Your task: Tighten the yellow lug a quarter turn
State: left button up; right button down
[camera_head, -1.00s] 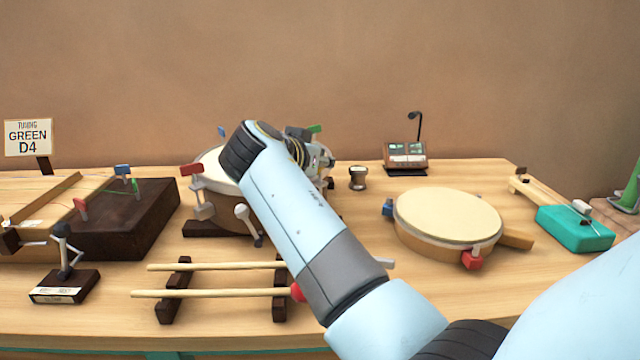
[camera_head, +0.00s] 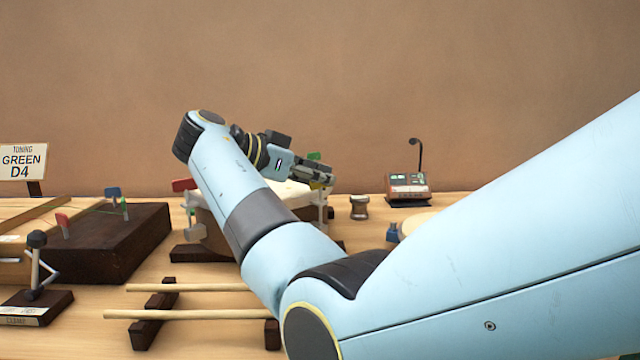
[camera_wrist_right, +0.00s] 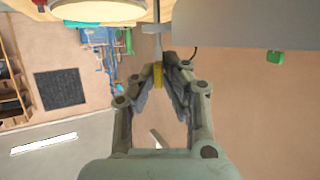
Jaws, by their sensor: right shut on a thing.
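The drum (camera_head: 290,196) with a pale skin stands at the back of the table, partly hidden behind my right arm. My right gripper (camera_head: 323,178) is at its right side, near the rim. In the right wrist view, the gripper (camera_wrist_right: 161,78) is shut on the yellow lug (camera_wrist_right: 158,75), with the lug between the fingertips. A grey metal rod runs from the lug toward the drum (camera_wrist_right: 100,12). The red lug (camera_head: 184,184) sits at the drum's left and the green lug (camera_head: 314,156) behind the gripper. My left gripper is not in view.
A tuning sign (camera_head: 22,161) reads GREEN D4. A small metal pot (camera_head: 359,207) and a tuner box (camera_head: 407,187) stand to the right. My arm hides much of the table's right side.

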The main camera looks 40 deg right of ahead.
jog(key=shift+f, duration=0.15)
jog(key=c, duration=1.5)
grip_release()
jog(key=shift+o, duration=0.2)
jog(key=shift+a, duration=0.1)
jog(key=v, duration=0.7)
jog(key=shift+a+r, duration=0.1)
jog(key=shift+r, duration=0.15)
